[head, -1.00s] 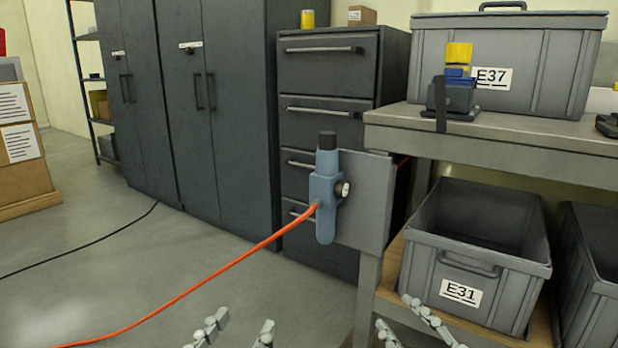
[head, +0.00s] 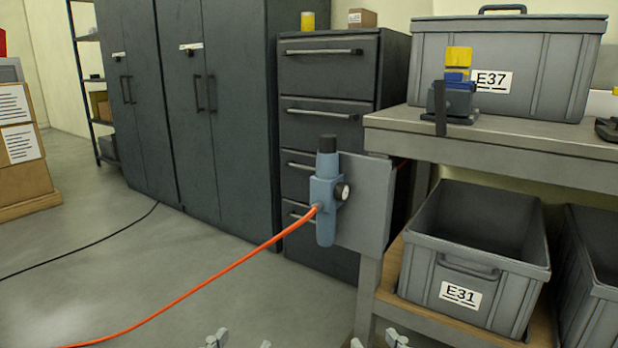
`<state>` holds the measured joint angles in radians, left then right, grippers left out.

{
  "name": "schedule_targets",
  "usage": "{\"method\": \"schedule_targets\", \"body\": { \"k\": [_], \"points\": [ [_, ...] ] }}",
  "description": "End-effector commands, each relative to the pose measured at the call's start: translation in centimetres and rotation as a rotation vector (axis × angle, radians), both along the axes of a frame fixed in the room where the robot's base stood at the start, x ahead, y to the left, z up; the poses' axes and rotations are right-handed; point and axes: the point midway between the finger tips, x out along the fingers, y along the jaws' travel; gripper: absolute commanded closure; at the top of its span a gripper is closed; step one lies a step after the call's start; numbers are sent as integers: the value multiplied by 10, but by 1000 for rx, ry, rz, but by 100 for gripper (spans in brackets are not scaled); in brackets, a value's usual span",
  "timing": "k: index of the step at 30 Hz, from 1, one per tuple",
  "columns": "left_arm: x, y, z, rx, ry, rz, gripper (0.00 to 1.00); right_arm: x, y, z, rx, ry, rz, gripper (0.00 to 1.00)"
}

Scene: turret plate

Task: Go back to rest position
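My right gripper (head: 376,342) shows only as pale grey fingertips at the bottom edge, below the workbench's left leg. Its fingertips are apart, with nothing visible between them. My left gripper (head: 240,342) shows as two pale fingertips at the bottom edge, left of the middle. They are also apart, with nothing visible between them. The rest of both grippers and both arms is out of view. Neither gripper touches anything that I can see.
Crate E31 (head: 470,255) stands on the lower shelf. Crate E37 (head: 540,70) stands on top.

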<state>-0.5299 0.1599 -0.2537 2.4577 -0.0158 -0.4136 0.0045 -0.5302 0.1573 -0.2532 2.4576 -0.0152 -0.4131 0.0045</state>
Motion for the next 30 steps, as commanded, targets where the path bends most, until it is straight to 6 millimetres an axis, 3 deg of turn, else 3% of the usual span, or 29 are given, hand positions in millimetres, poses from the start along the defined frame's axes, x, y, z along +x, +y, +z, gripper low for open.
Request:
{"method": "schedule_targets", "body": {
  "k": [5, 10, 15, 18, 23, 30],
  "points": [
    [3, 23, -56, 90, 216, 41, 50, 3, -22, -56, -91, 217, -40, 61],
    [-12, 59, -125, 189, 487, 98, 50, -12, -59, -125, -191, 488, -97, 61],
    [-60, 115, -198, 297, 844, 182, 50, -60, -116, -198, -299, 845, -180, 61],
    [-93, 143, -226, 339, 1017, 225, 50, -93, -143, -226, -340, 1018, -223, 61],
    [-124, 165, -246, 370, 1164, 260, 50, -124, -165, -246, -371, 1165, -258, 61],
    [-129, 169, -251, 374, 1187, 266, 50, -129, -169, -251, -375, 1187, -264, 61]
  ]
}}
